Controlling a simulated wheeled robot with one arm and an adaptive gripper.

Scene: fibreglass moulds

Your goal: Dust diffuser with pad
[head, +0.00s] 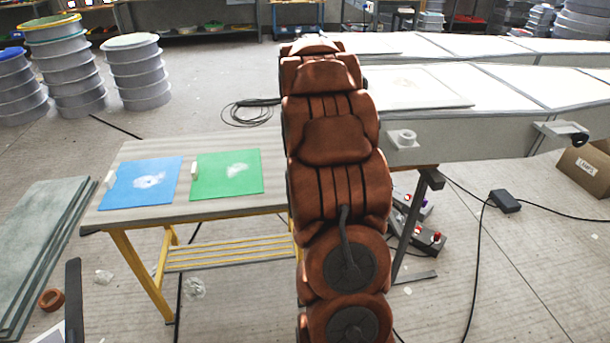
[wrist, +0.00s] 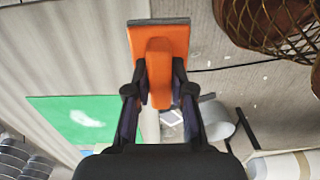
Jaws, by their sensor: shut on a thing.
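In the wrist view my gripper (wrist: 160,92) is shut on the orange handle of a pad (wrist: 161,42) with a dark grey edge. The pad is held over or near the pale table; I cannot tell whether it touches. In the head view my arm hides the gripper and the pad. A blue sheet (head: 120,197) and a green sheet (head: 215,188) lie on the table, each with a white powdery patch. The green sheet also shows left of the gripper in the wrist view (wrist: 55,107). I cannot tell which thing is the diffuser.
The grey table (head: 160,151) has yellow legs. Long white moulds (head: 520,90) extend along the right, with a faintly dusty pale panel (head: 430,95). Round stacks (head: 140,75) stand at the back left. Cables cross the floor near a cardboard box (head: 588,172).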

